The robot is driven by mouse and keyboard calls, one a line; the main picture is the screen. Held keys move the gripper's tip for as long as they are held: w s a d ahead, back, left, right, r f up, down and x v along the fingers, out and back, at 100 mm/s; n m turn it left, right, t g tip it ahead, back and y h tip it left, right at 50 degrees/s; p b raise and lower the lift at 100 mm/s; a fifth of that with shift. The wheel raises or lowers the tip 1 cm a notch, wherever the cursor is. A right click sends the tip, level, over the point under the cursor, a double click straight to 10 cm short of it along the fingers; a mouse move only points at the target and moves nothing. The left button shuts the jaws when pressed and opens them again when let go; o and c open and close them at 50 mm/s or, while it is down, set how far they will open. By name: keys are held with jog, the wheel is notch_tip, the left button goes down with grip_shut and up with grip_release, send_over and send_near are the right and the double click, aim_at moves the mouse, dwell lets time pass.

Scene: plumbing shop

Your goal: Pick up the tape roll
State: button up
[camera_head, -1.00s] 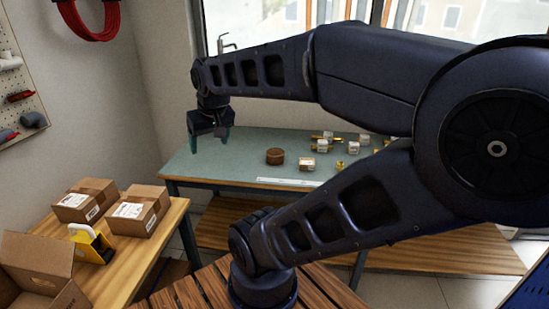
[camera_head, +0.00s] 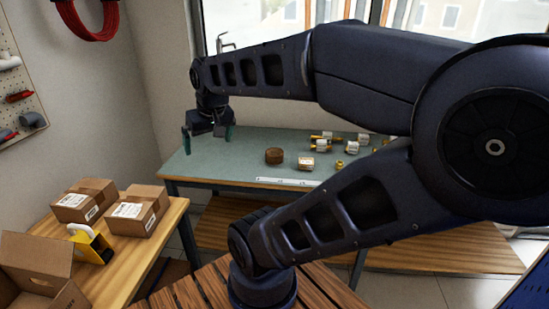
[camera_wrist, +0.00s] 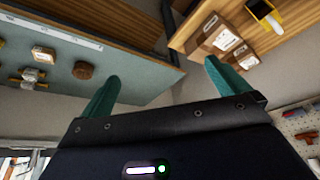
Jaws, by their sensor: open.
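The tape roll (camera_head: 274,156) looks like a short brown cylinder lying flat on the grey-green workbench (camera_head: 215,168). It also shows in the wrist view as a brown disc (camera_wrist: 84,70) left of my fingers. My gripper (camera_head: 208,138) is open and empty, with two teal fingers pointing down. It hangs in the air left of the tape roll in the head view, apart from it. In the wrist view the fingers of my gripper (camera_wrist: 162,68) are wide apart with nothing between them.
Small boxes and brass fittings (camera_head: 321,146) stand right of the roll. A white strip (camera_head: 288,182) lies along the bench's front edge. A wooden table (camera_head: 140,262) at left holds cartons (camera_head: 138,210) and a yellow tape dispenser (camera_head: 90,245). The bench's left end is clear.

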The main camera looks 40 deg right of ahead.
jog(key=w+d+m+g, duration=0.1)
jog(key=w+d+m, duration=0.15)
jog(key=w, duration=0.25)
jog(key=w+d+m, duration=0.1)
jog(key=w+d, duration=0.3)
jog(key=w, duration=0.2)
jog(key=m+g, duration=0.4)
jog(key=m, duration=0.5)
send_over(275, 151)
notch_tip(275, 151, down, 21)
jog(key=shift+s+f, duration=0.45)
jog(key=shift+f, duration=0.15)
notch_tip(275, 151, down, 5)
jog(key=shift+a+f, duration=0.1)
jog(key=shift+f, duration=0.1)
jog(key=shift+w+f, duration=0.15)
jog(key=shift+f, duration=1.15)
jog(key=shift+w+f, duration=0.15)
jog(key=shift+f, duration=1.1)
jog(key=c, duration=0.9)
